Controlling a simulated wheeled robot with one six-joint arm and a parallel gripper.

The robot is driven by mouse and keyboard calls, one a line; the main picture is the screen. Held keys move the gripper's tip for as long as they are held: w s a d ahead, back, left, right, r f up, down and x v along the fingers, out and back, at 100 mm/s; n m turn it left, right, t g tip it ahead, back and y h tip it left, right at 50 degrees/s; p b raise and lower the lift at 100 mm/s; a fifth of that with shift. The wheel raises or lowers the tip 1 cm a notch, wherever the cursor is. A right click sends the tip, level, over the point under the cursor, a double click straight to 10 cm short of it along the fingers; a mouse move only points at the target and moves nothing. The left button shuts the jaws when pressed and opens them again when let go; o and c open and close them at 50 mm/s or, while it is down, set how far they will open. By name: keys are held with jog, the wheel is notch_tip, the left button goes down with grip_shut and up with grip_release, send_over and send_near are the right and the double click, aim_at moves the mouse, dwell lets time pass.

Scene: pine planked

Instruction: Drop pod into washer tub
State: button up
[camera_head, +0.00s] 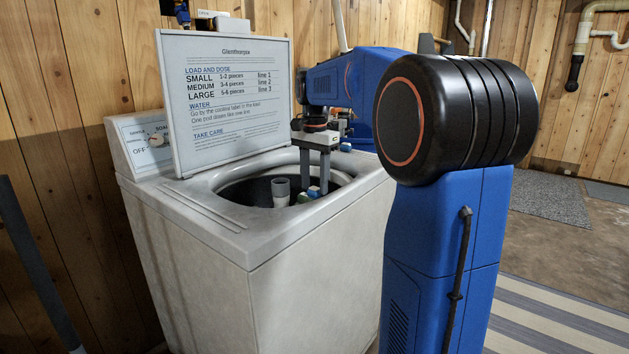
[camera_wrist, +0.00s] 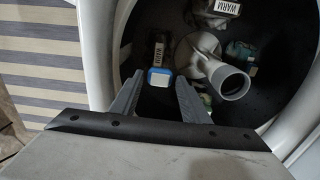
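The blue-and-white pod (camera_wrist: 159,77) shows between and just beyond my fingertips in the wrist view, with a thin gap at each side. My gripper (camera_head: 315,186) reaches down into the mouth of the washer tub (camera_head: 240,190). Its two grey fingers (camera_wrist: 160,88) are apart and look open. I cannot tell whether the pod is falling or resting on something. The washer (camera_head: 210,240) is white with its lid raised.
A grey agitator post (camera_wrist: 230,80) stands in the tub. Bundles with WARM labels (camera_wrist: 158,50) and a teal one (camera_wrist: 240,52) lie around it. The raised lid carries a dosing notice (camera_head: 226,95). The tub rim (camera_wrist: 101,50) is close to my gripper.

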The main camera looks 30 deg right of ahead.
jog(key=shift+o, duration=0.9)
notch_tip(320, 180, up, 18)
jog(key=shift+f, duration=0.25)
dwell(0.3)
